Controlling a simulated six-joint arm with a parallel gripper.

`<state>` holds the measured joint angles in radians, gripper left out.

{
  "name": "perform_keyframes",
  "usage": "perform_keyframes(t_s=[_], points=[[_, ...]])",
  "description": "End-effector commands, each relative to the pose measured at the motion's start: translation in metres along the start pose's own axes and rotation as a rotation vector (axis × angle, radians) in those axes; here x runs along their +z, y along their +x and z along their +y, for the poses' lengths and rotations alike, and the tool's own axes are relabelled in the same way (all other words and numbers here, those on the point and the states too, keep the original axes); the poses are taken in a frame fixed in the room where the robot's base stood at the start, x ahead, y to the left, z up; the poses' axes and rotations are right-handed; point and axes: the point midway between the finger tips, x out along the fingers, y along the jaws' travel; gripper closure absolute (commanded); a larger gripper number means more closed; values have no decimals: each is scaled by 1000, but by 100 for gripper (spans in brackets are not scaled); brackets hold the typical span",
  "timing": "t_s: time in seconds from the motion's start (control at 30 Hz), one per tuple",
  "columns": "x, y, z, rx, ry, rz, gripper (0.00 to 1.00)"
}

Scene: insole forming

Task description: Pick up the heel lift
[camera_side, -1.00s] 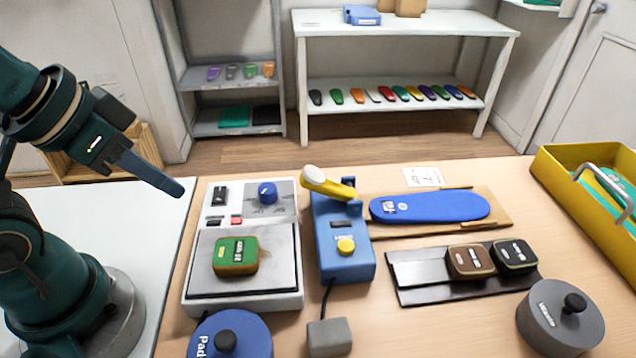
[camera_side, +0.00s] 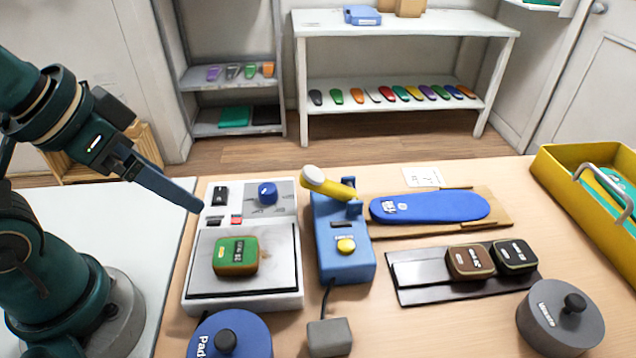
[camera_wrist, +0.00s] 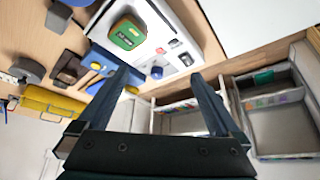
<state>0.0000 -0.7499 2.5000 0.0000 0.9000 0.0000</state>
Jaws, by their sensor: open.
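A green-topped block with a brown base (camera_side: 236,255), which looks like a heel lift, sits on the metal plate of a white machine (camera_side: 200,300). In the wrist view the green block (camera_wrist: 127,33) shows beyond my fingers. Two similar blocks, one brown (camera_side: 468,262) and one black (camera_side: 515,256), rest on a dark tray (camera_side: 420,273) at the right. I cannot tell from the labels which is which. My gripper (camera_side: 192,201) is above the machine's left rear side, short of the green block. In the wrist view its fingers (camera_wrist: 163,78) are apart with nothing between them.
A blue device (camera_side: 345,268) with a yellow handle stands right of the machine. A blue insole (camera_side: 430,207) lies on a wooden board. A blue round weight (camera_side: 232,335), a grey one (camera_side: 562,318) and a yellow bin (camera_side: 585,215) are around the table.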

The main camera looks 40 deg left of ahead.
Motion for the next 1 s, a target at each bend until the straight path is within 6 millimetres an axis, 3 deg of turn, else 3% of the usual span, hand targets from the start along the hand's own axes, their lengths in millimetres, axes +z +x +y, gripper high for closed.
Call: perform_keyframes(t_s=[0.17, 0.33, 0.57, 0.7, 0.8, 0.9, 1.0], points=[[0, 0, 0, -1, 44, -2, 0], [-3, -2, -9, -41, 334, -17, 0], [-12, 10, -1, -26, 1175, -177, 0], [-16, 25, 19, 23, 1732, -282, 0], [-14, 36, 38, 58, 2056, -344, 0], [-8, 46, 57, 83, 2270, -386, 0], [2, 52, 71, 101, 2368, -409, 0]])
